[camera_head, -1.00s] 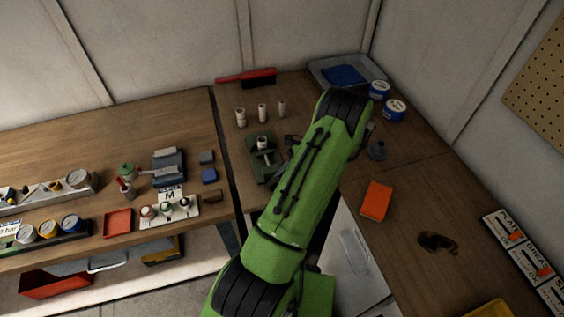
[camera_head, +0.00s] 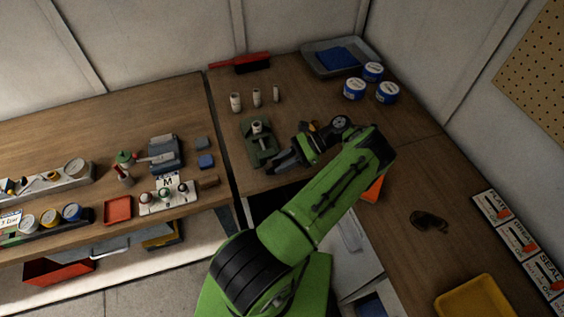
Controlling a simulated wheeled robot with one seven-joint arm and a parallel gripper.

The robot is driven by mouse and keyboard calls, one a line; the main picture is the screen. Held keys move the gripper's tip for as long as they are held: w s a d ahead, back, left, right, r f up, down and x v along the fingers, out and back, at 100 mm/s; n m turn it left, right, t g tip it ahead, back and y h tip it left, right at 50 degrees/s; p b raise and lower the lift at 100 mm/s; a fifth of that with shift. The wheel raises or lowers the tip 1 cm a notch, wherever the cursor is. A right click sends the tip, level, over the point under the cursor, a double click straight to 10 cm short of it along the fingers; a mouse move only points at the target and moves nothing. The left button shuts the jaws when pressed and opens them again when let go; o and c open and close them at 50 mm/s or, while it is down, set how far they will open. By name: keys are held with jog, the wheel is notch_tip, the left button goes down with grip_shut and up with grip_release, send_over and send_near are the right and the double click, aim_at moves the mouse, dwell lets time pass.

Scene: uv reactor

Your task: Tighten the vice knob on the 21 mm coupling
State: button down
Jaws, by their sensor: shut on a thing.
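The green vice (camera_head: 262,153) stands on the wooden bench near the gap between the two benches. A pale coupling (camera_head: 257,128) sits upright in its jaws; its size cannot be read. My gripper (camera_head: 272,167) reaches in from the right, with its fingers low at the vice's near right end. It is shut on what appears to be the vice knob, which the fingers hide.
Several loose pale couplings (camera_head: 256,98) stand behind the vice. Blue-and-white tubs (camera_head: 354,89) and a grey tray (camera_head: 313,61) are at the back right. A red-handled brush (camera_head: 240,63) lies at the back. The left bench is crowded.

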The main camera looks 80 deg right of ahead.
jog(key=shift+a+f, duration=0.1)
jog(key=c, duration=1.2)
grip_release()
